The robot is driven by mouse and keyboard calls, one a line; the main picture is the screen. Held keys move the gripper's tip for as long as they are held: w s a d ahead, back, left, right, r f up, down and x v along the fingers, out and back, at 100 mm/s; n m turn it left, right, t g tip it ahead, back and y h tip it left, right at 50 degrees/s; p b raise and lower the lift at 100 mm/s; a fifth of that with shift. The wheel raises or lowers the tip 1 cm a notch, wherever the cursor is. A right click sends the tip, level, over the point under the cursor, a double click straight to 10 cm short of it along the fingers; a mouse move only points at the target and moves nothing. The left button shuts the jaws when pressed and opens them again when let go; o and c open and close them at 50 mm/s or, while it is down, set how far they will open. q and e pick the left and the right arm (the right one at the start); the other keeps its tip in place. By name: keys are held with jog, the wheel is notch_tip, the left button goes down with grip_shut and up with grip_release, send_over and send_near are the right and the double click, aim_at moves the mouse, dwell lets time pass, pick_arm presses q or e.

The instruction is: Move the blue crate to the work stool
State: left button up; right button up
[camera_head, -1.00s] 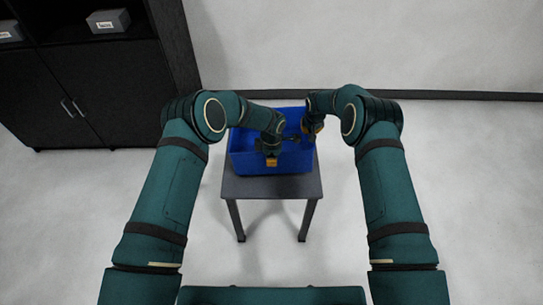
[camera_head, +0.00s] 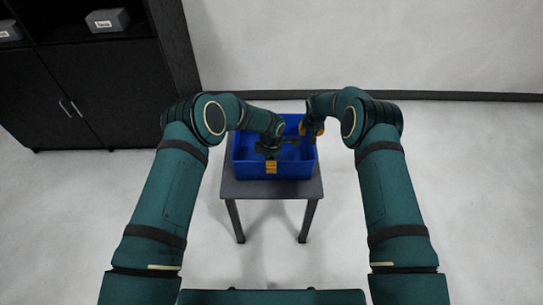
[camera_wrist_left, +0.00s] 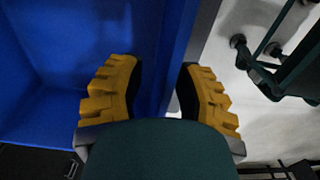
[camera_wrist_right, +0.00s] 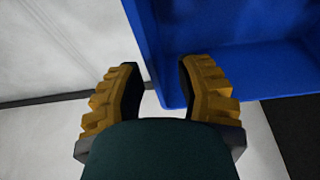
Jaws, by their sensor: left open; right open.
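The blue crate (camera_head: 246,168) sits upright on a small dark stool-like table (camera_head: 232,188) with a flat square top. My left gripper (camera_head: 270,160) is open at the crate's near wall. In the left wrist view, its fingers (camera_wrist_left: 160,68) stand on either side of that wall, one inside the crate and one outside. My right gripper (camera_head: 312,129) is open at the crate's right side. In the right wrist view, its fingers (camera_wrist_right: 160,68) stand either side of a crate wall (camera_wrist_right: 170,88). My arms partly hide the crate's inside.
A black cabinet (camera_head: 110,90) with grey labelled boxes (camera_head: 107,21) on its shelf stands at the left. A white wall (camera_head: 370,45) runs behind the table. The pale floor is free on the right and around the table.

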pick_arm(q)
notch_tip(320, 180, up, 12)
pick_arm(e)
jog(key=v, duration=1.2)
jog(key=shift+s, duration=0.1)
dwell(0.5)
